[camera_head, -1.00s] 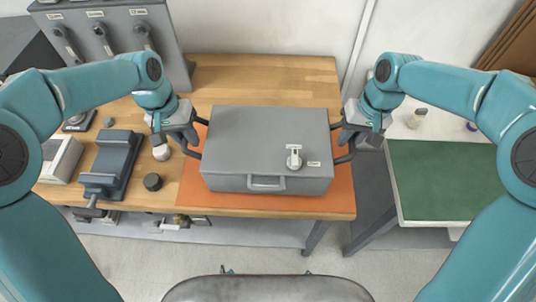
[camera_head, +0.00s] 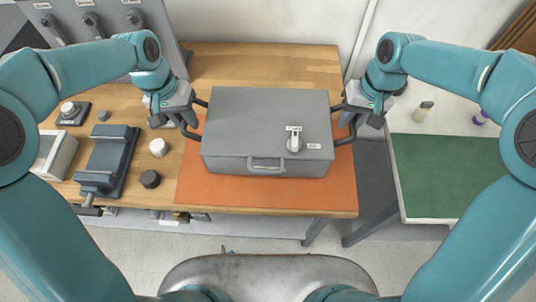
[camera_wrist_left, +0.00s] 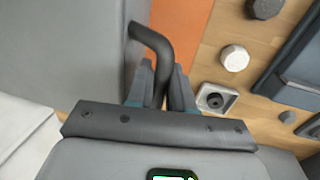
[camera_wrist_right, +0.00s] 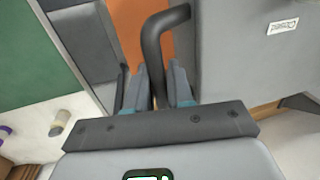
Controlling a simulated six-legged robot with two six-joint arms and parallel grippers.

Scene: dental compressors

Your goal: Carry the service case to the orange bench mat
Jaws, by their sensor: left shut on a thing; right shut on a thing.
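The grey service case (camera_head: 240,125) is over the orange bench mat (camera_head: 265,194), lid up, with its front handle facing me. I cannot tell whether its underside touches the mat. The mat shows in front of the case and at its sides; its middle is hidden. My left gripper (camera_head: 186,118) is shut on the case's left black side handle (camera_wrist_left: 155,45). My right gripper (camera_head: 352,117) is shut on the right black side handle (camera_wrist_right: 163,32).
The wooden bench (camera_head: 260,65) is clear behind the case. A dark vise (camera_head: 110,160), a white knob (camera_head: 158,147) and a black knob (camera_head: 150,179) stand left of the mat. A table with a green mat (camera_head: 440,175) is on the right, across a gap.

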